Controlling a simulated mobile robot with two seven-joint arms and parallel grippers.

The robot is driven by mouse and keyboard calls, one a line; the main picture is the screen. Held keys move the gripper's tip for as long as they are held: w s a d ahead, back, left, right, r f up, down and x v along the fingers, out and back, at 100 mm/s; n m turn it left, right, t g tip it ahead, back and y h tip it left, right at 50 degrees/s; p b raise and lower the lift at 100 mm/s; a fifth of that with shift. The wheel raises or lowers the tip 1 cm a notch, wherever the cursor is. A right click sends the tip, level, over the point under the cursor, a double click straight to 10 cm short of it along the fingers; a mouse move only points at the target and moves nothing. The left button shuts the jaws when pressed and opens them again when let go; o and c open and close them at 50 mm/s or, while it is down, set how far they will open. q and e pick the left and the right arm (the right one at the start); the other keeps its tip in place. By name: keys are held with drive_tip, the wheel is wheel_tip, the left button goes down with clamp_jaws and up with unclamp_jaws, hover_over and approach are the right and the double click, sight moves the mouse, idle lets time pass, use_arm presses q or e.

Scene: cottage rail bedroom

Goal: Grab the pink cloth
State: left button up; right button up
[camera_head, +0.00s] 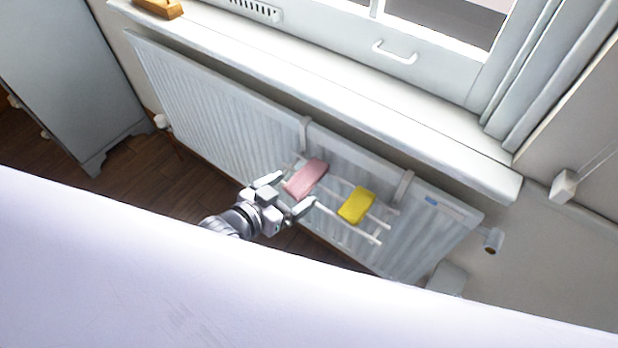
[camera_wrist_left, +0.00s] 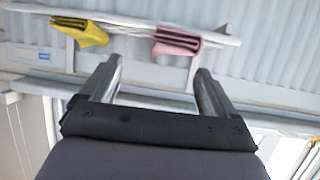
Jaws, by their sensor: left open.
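The pink cloth (camera_head: 306,178) lies folded over the bars of a white drying rack (camera_head: 375,238) hung on the radiator. In the left wrist view the pink cloth (camera_wrist_left: 177,42) hangs ahead of the fingers, between them and nearer the right finger. My left gripper (camera_head: 290,194) is open and just short of the cloth, its fingers pointing at it; nothing is between them. In the left wrist view the open fingers (camera_wrist_left: 155,80) show on both sides of a clear gap. Contact with the cloth cannot be told for certain. My right gripper is not in view.
A yellow cloth (camera_head: 356,205) hangs on the same rack, right of the pink one. The white radiator (camera_head: 215,112) stands behind, under a window sill (camera_head: 330,92). A large pale surface (camera_head: 150,270) fills the foreground. A grey cabinet (camera_head: 70,70) stands at left.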

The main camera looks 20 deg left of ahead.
sight(299, 181)
use_arm(q)
drive_tip(key=shift+w+f, duration=0.35)
drive_tip(key=shift+w, duration=0.5)
drive_tip(key=shift+a+b+x, duration=0.1)
drive_tip(key=shift+b+x, duration=0.05)
drive_tip(key=shift+x, duration=1)
drive_tip(key=shift+a+b+x, duration=0.15)
drive_tip(key=shift+x, duration=1)
drive_tip(key=shift+f, duration=0.1)
drive_tip(key=c, duration=1)
